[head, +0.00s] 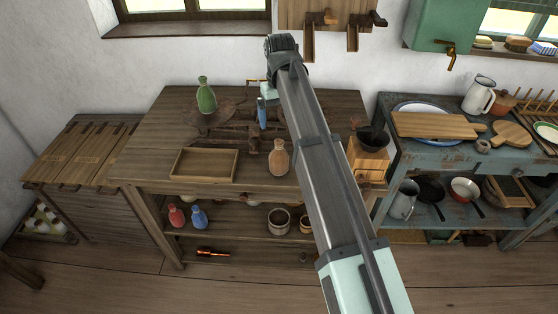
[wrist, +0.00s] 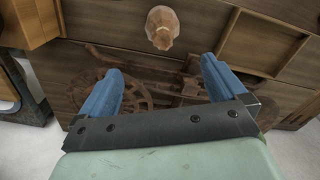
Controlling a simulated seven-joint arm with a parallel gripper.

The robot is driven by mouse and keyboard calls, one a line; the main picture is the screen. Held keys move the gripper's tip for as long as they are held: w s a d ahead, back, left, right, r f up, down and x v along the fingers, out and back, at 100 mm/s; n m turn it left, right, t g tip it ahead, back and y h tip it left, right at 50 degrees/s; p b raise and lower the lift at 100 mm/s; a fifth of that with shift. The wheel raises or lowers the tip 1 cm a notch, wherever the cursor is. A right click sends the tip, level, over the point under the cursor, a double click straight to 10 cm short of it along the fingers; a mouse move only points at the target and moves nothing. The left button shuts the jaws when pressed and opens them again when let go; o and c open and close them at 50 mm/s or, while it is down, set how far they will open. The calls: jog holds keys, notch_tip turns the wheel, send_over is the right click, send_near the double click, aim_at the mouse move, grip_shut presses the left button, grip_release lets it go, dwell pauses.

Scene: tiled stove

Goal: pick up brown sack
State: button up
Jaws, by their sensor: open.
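The brown sack (head: 279,158) is a small, light-brown, bottle-shaped thing with a narrow neck. It stands upright on the wooden workbench (head: 323,98) near its front edge, right of the shallow tray. In the wrist view the sack (wrist: 162,27) is at the top centre, beyond the fingertips and roughly in line with the gap between them. My gripper (wrist: 160,70) is open and empty, its two blue fingers apart, above the workbench. In the head view my gripper (head: 263,114) is behind the sack, near the back of the bench; only one blue finger shows clearly. The sack and fingers are apart.
A shallow wooden tray (head: 205,177) lies left of the sack. A green bottle-shaped sack (head: 206,96) stands at the back left. Dark wheel-like metalwork (head: 232,132) lies on the bench. A wooden box (head: 369,160) with a dark bowl stands at the right end.

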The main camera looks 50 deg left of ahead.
aim_at(279, 152)
notch_tip(279, 152, down, 8)
jog(key=shift+s+f, duration=0.1)
jog(key=shift+s+d+f, duration=0.15)
jog(key=shift+f, duration=0.6)
jog(key=shift+s+d+f, duration=0.15)
jog(key=shift+d+f, duration=0.05)
jog(key=shift+f, duration=0.55)
jog(key=shift+s+d+f, duration=0.15)
jog(key=shift+f, duration=1)
jog(key=shift+c, duration=0.2)
jog(key=c, duration=1.3)
jog(key=shift+r, duration=0.15)
